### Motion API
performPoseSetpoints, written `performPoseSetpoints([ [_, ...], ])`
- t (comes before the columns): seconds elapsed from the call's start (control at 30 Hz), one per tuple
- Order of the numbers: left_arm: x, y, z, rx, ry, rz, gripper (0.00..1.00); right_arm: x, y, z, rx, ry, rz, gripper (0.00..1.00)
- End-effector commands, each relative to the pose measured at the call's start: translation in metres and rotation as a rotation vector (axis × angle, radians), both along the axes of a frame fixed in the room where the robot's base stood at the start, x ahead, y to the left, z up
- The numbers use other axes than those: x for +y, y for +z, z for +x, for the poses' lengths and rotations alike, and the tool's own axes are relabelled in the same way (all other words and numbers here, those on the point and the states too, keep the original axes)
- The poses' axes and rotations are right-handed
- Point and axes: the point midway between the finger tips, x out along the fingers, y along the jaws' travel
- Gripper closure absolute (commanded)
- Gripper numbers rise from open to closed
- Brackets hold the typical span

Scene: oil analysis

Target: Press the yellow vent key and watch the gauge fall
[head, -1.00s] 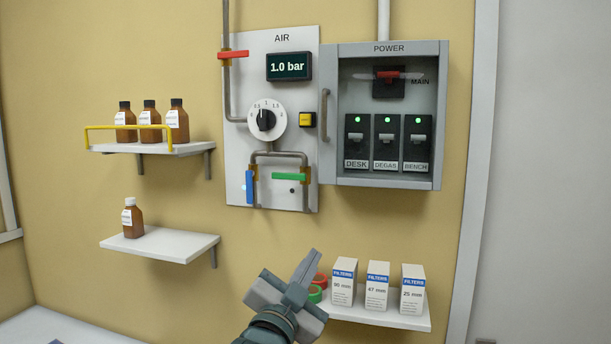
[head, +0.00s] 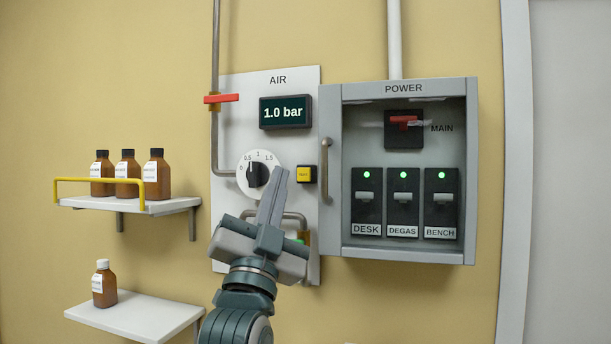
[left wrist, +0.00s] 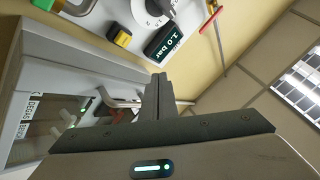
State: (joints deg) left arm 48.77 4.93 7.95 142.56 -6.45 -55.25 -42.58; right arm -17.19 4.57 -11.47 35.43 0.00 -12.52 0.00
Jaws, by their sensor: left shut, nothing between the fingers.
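The yellow vent key (head: 306,174) sits in a dark frame on the grey AIR panel, right of the round dial (head: 258,174). It also shows at the upper left of the left wrist view (left wrist: 121,38). The gauge (head: 286,113) above reads 1.0 bar; it also shows in the left wrist view (left wrist: 164,40). My left gripper (head: 277,178) is shut and empty, with its tips left of the key and apart from it in the picture. It covers the lower part of the panel and touches the dial's edge in the picture. My right gripper is not in view.
The POWER cabinet (head: 398,88) with its handle (head: 326,185) stands just right of the key. A red valve lever (head: 222,98) is at upper left. Shelves with brown bottles (head: 157,175) are at the left. Pipes and a green lever lie behind my gripper.

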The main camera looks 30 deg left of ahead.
Motion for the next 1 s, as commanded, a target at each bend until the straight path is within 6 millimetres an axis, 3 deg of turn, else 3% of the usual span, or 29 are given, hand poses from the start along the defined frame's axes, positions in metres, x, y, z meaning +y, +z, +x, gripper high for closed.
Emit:
performPoseSetpoints([
  [0.47,0.001,-0.001,0.006,0.002,-0.001,0.000,1.00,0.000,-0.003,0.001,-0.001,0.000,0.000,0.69],
  [1.0,0.014,-0.003,0.060,0.004,0.000,-0.001,1.00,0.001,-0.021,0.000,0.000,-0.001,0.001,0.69],
])
